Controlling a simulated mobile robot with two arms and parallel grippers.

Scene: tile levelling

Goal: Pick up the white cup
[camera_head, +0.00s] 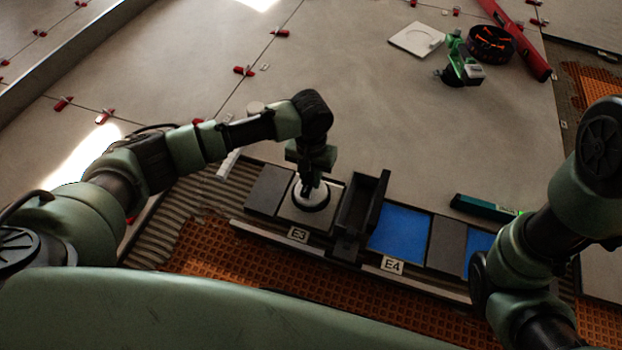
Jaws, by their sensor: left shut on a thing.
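The white cup (300,204) stands on the grey square pad beside the label E3. Only its pale round rim shows around a dark middle, and my left gripper covers part of it from above. My left gripper (313,186) points down over the cup and is shut on it. I cannot tell whether the cup is clear of the pad. My right arm is at the right edge, and its gripper does not show.
A black open holder (352,215) stands close right of the cup. Blue pads (398,232) lie beyond it, near label E4 (391,266). A green box (483,207) lies behind them.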

